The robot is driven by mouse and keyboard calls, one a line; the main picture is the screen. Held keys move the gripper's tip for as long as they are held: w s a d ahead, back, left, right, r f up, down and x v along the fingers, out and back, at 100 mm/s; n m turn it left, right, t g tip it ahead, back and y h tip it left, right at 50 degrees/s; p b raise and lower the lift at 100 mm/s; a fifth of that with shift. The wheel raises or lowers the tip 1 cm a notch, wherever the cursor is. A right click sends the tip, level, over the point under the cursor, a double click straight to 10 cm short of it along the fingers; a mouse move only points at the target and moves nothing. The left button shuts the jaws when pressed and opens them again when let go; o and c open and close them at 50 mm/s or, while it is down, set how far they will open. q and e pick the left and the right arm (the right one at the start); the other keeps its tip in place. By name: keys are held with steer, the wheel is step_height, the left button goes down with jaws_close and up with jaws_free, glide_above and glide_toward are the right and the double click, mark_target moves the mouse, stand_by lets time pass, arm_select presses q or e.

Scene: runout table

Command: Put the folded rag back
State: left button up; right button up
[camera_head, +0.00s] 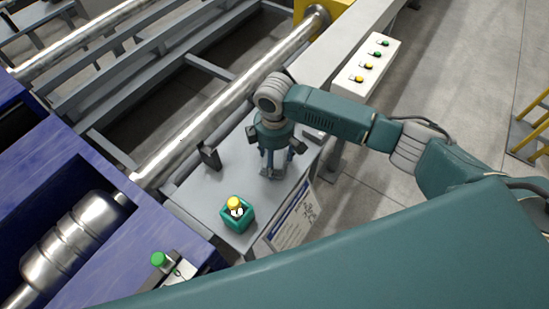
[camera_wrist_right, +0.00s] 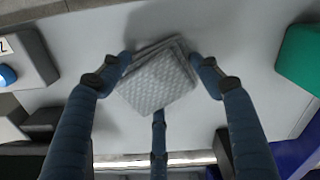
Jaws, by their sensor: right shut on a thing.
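The folded rag (camera_wrist_right: 158,82) is a grey, textured, layered square. In the right wrist view it sits between the fingers of my right gripper (camera_wrist_right: 160,85), which is shut on it. In the head view my right gripper (camera_head: 273,165) points down over the grey table (camera_head: 190,190), and the rag is mostly hidden by the fingers there. The rag is close to the table top; I cannot tell whether it touches it. My left gripper is not in view.
A teal box (camera_head: 237,214) with a yellow-capped item stands at the table's near side. A dark bracket (camera_head: 210,157) stands at its left edge. A long steel bar (camera_head: 225,105) runs behind. A button panel (camera_head: 367,65) is at the back right. Bare table lies between box and gripper.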

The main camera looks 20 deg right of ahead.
steer(key=o, duration=1.1)
step_height(320, 180, up, 12)
steer(key=b, duration=0.1)
steer(key=shift+b, duration=0.4)
